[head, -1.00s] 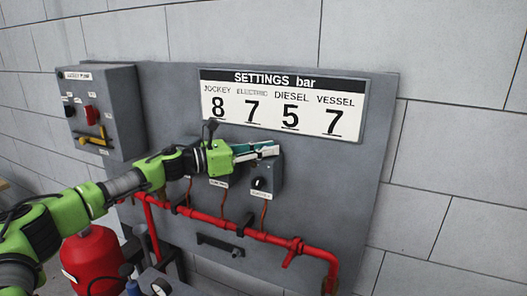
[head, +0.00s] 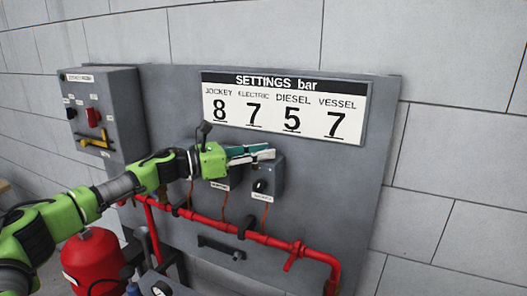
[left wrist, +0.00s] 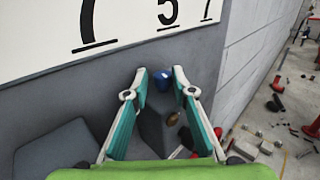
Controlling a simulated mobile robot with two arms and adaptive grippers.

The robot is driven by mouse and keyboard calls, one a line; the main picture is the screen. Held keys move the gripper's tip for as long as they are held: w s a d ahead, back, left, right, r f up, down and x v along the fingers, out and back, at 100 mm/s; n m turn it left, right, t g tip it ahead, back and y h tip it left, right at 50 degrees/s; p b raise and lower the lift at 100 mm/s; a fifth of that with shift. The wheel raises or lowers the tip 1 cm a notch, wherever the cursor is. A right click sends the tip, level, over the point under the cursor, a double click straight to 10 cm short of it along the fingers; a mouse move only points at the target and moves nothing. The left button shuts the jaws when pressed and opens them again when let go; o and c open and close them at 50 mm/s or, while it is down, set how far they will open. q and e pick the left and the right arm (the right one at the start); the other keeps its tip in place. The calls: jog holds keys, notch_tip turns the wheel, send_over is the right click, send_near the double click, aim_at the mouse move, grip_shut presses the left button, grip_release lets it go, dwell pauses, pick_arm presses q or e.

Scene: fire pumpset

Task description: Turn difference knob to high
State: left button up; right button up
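My left gripper (head: 257,153) is open over the top of a grey switch box (head: 276,177) with a black knob (head: 259,186) on its front. In the left wrist view the two teal fingers (left wrist: 161,88) stand apart. A small blue knob (left wrist: 162,80) on the box top shows between the fingertips, with no clear contact. Below it is a brownish round part (left wrist: 173,119) on the box. The fingers hide the blue knob in the head view. I cannot read any label marking the difference knob. My right gripper is not in view.
A second switch box (head: 236,181) sits to the left, partly behind my gripper. A settings board (head: 285,105) hangs above, and red pipes (head: 217,222) run below. A grey control box (head: 107,115) with a red switch is at the far left. The panel's right part is clear.

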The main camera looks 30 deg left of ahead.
pick_arm(q)
jog(key=v, duration=1)
jog(key=shift+s+a+r, duration=0.15)
jog(key=shift+s+a, duration=0.05)
